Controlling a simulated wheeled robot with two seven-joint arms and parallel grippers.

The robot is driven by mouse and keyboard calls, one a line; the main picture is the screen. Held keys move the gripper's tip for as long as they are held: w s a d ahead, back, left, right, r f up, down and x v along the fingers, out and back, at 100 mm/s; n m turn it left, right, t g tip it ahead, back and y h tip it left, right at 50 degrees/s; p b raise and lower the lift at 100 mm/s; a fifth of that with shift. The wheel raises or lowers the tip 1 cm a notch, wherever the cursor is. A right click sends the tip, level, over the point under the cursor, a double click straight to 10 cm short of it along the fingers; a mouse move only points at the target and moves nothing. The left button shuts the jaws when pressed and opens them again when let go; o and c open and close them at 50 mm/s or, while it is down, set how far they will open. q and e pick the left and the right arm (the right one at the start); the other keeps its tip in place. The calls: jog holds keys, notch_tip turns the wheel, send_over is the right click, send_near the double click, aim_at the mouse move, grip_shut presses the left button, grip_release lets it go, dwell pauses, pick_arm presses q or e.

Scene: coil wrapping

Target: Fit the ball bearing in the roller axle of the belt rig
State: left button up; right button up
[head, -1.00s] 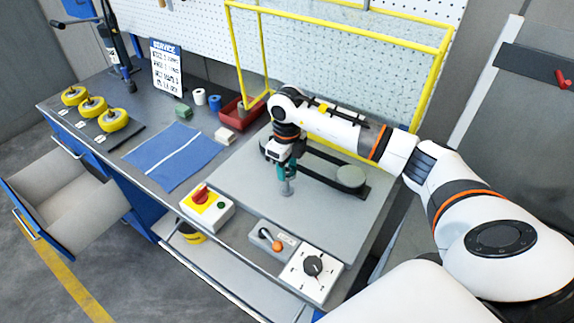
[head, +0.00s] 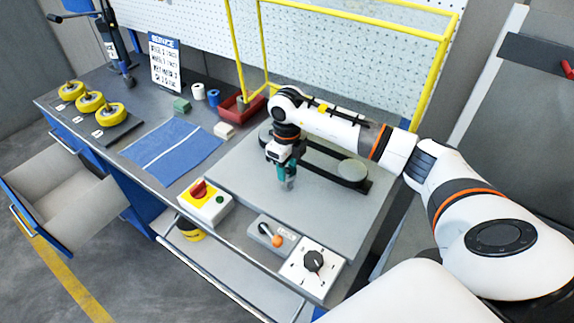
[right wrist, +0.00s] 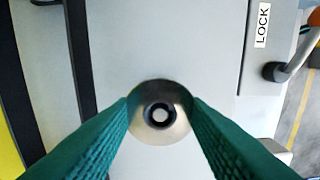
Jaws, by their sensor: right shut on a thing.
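My right gripper (head: 288,182) points down over the grey plate of the belt rig (head: 318,215). Its teal fingers are shut on a round metal piece with a dark ring and a pale centre, which looks like the ball bearing (right wrist: 160,112). In the head view the held piece is small and mostly hidden by the fingers. The black belt (head: 318,157) runs beside the gripper to a grey-green roller (head: 352,172). The wrist view shows the belt as dark bands at the left. I cannot make out the axle seat. My left gripper is out of view.
A yellow frame (head: 418,75) stands behind the rig. Yellow wheels (head: 91,102), a blue cloth (head: 172,150) and a red bin (head: 238,112) are left.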

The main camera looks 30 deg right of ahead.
jog(key=shift+f+b, duration=1.6)
jog(key=shift+f, duration=0.45)
jog(key=o, duration=1.1)
notch_tip(320, 180, up, 11)
jog(key=b, duration=0.3)
jog(key=shift+r, duration=0.45)
jog(key=shift+r, duration=0.15)
